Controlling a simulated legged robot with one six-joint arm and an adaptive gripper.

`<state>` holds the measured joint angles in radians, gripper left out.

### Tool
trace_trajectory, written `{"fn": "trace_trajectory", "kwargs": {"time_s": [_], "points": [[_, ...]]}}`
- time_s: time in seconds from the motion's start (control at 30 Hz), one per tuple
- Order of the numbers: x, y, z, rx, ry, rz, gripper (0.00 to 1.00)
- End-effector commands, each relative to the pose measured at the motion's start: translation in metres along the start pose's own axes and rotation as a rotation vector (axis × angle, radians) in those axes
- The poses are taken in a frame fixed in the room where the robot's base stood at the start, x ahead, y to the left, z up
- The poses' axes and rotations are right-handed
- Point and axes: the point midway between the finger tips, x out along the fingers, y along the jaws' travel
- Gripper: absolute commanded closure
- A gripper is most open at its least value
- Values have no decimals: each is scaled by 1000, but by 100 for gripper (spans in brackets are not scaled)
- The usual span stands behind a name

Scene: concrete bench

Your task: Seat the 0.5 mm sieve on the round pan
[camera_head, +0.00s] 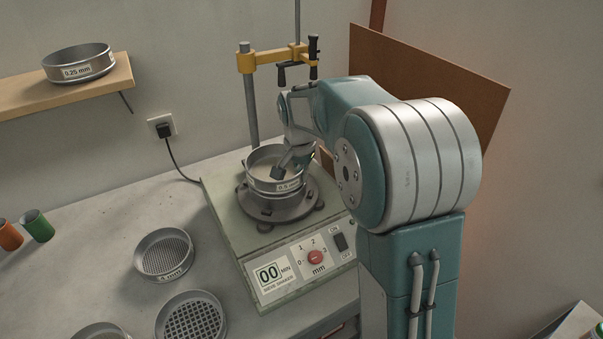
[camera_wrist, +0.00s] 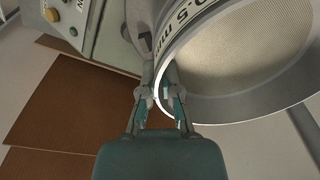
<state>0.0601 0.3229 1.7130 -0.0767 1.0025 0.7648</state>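The 0.5 mm sieve (camera_head: 262,178) is a silver ring with a fine mesh floor and a white label. It is over the grey round base of the shaker (camera_head: 292,208), looking roughly level. In the wrist view the sieve (camera_wrist: 185,55) fills the upper right. My gripper (camera_head: 293,168) is at the sieve's right rim; in the wrist view its two fingers (camera_wrist: 164,97) are on either side of the wall, closed on it. I cannot make out the round pan separately from the base below the sieve, nor whether the sieve touches what is under it.
The shaker (camera_head: 222,195) has a post with a yellow clamp bar (camera_head: 268,57) above the sieve. Two coarser sieves (camera_head: 163,255) (camera_head: 190,318) lie on the bench at left, with orange and green cups (camera_head: 38,226). A 0.25 mm sieve (camera_head: 78,64) sits on a shelf.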

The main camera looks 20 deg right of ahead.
Motion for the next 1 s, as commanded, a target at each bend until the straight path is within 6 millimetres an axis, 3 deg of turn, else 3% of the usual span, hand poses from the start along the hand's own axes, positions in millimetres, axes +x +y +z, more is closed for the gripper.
{"fn": "trace_trajectory", "kwargs": {"time_s": [1.0], "points": [[6,0,2,0,0,0,100]]}}
